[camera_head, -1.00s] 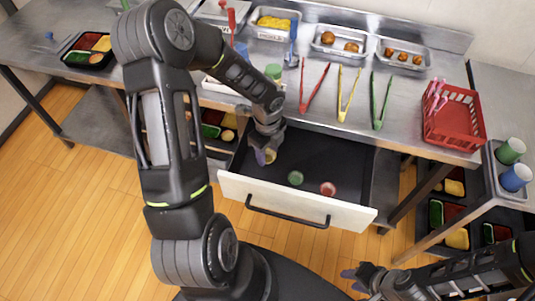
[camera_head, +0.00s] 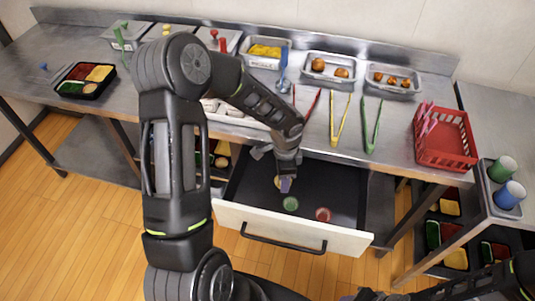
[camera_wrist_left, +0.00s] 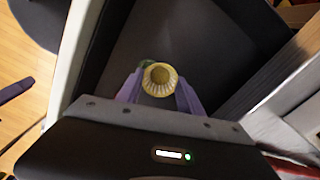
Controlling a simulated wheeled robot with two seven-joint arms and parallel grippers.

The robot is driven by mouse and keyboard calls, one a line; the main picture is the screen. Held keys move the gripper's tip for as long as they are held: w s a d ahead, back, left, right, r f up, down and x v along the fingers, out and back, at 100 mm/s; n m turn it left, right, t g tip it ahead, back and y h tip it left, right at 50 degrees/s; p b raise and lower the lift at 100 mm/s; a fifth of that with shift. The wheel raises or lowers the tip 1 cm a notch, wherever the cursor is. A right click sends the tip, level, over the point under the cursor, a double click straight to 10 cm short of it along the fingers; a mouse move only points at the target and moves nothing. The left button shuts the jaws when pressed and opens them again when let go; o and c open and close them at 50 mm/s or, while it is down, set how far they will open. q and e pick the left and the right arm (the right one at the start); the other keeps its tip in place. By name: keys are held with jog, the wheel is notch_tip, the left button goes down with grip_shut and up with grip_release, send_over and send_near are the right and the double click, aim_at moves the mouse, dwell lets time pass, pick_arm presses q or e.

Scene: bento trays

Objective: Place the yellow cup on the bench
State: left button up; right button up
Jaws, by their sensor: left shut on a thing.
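The yellow cup (camera_wrist_left: 160,79) sits between the purple fingers of my left gripper (camera_wrist_left: 159,92) in the left wrist view. In the head view my left gripper (camera_head: 284,184) reaches into the open drawer (camera_head: 345,180), and the yellow cup is mostly hidden by the fingers. The gripper is shut on the cup. A green cup (camera_head: 290,204) and a red cup (camera_head: 322,214) lie in the drawer close by. The steel bench (camera_head: 395,150) stands above and behind the drawer. My right gripper is at the bottom edge of the head view, mostly cut off.
Yellow tongs (camera_head: 341,120), green tongs (camera_head: 371,125) and red tongs lie on the bench. A red basket (camera_head: 443,138) stands at its right. A bento tray (camera_head: 86,80) is at the left. Food pans line the back. Some bare bench lies between the tongs and basket.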

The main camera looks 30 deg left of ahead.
pick_arm(q)
jog(key=w+d+r+n, duration=0.1)
jog(key=w+d+n, duration=0.1)
jog(key=d+n, duration=0.5)
jog(key=shift+w+n, duration=0.4)
jog(key=shift+n, duration=1.2)
jog(key=shift+r, duration=0.1)
